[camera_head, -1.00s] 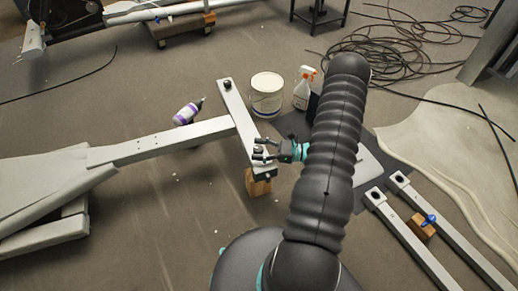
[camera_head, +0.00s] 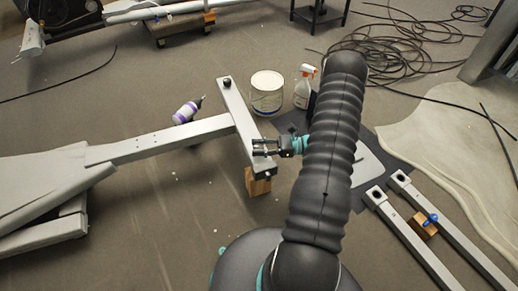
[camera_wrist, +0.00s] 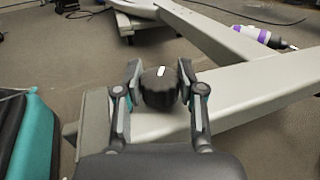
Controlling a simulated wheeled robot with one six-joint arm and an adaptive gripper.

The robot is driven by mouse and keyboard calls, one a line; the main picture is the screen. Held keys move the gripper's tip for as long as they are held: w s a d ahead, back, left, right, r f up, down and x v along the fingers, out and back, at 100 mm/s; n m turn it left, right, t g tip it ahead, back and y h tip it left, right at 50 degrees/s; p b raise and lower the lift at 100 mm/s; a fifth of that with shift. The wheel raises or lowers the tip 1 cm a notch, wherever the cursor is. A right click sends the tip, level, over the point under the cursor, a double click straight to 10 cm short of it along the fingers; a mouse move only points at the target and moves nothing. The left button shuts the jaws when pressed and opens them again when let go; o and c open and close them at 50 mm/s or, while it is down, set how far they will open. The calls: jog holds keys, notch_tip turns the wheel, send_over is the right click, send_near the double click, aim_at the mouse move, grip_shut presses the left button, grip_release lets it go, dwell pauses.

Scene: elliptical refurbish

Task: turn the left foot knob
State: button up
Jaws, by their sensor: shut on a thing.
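The foot knob (camera_wrist: 159,88) is black and ridged with a white mark on top. It stands on the near end of the grey crossbar (camera_head: 240,112). My gripper (camera_wrist: 160,84) has one finger on each side of the knob and is shut on it. In the head view my gripper (camera_head: 262,147) reaches in from the right over this end of the bar, and the knob is hidden there by the fingers. Another black knob (camera_head: 227,83) stands on the bar's far end, clear of my gripper.
A wooden block (camera_head: 257,184) is under the bar's near end. Cables (camera_head: 400,47) lie at the back right.

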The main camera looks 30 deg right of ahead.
jog(key=n+g+y+b, duration=0.1)
jog(key=n+g, duration=0.1)
jog(key=g, duration=0.1)
jog(key=n+g+b, duration=0.1)
jog(key=n+g, duration=0.1)
jog(key=g, duration=0.2)
jog(key=shift+n+y+b, duration=0.35)
jog(key=shift+n+y, duration=0.05)
jog(key=shift+g, duration=0.4)
jog(key=o, duration=1.2)
jog(key=shift+c, duration=0.2)
jog(key=d, duration=1.2)
